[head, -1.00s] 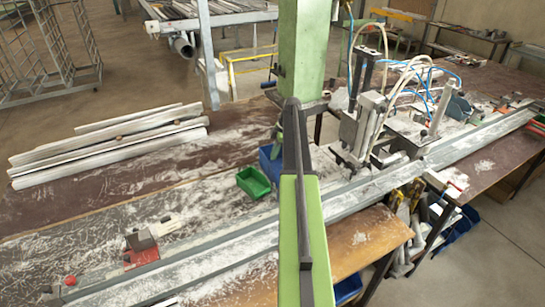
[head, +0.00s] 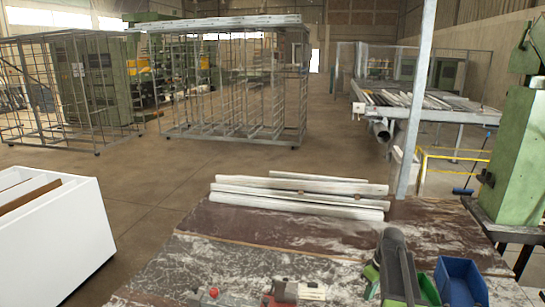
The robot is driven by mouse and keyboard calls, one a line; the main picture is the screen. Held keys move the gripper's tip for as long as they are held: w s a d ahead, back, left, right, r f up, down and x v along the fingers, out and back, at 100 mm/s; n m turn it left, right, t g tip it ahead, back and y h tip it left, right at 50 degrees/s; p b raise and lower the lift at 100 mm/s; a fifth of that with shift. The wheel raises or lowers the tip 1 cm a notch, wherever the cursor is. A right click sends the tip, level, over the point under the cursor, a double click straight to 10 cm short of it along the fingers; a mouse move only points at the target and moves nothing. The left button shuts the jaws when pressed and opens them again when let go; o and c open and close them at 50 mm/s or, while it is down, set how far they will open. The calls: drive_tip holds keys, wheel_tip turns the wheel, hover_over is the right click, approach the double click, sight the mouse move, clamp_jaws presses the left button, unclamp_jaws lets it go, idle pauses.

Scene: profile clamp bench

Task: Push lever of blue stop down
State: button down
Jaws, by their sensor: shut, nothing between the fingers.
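No blue stop or blue lever can be made out in the head view. A stop with a red base (head: 280,298) is cut off by the bottom edge, with a small red knob (head: 213,293) to its left. A dark grey and green part, which looks like my own arm, rises from the bottom edge right of centre. My gripper's fingers cannot be made out.
A green bin (head: 427,290) and a blue bin (head: 461,281) stand on the dusty bench (head: 330,243). Pale profiles (head: 300,197) lie at the bench's far edge. A white box (head: 60,240) stands left. A green machine column (head: 520,160) stands right.

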drive_tip(key=s+a+f+m+b, duration=0.1)
drive_tip(key=s+a+f, duration=0.1)
drive_tip(key=a, duration=0.5)
drive_tip(key=s+a+f+m+h+b, duration=0.1)
drive_tip(key=s+a+f+m+b, duration=0.1)
drive_tip(key=s+a, duration=0.3)
drive_tip(key=s+a+f+m+b, duration=0.1)
drive_tip(key=s+a+f+m, duration=0.1)
drive_tip(key=a, duration=0.7)
drive_tip(key=shift+s+a+f+g+h+b, duration=0.15)
drive_tip(key=shift+s+b, duration=0.05)
drive_tip(key=shift+s, duration=0.25)
drive_tip(key=shift+s+a+f+g+h+b, duration=0.1)
drive_tip(key=shift+s+g+h+b, duration=0.1)
drive_tip(key=shift+s, duration=0.2)
drive_tip(key=shift+a+r, duration=0.1)
drive_tip(key=shift+a, duration=0.05)
drive_tip(key=shift+w, duration=0.1)
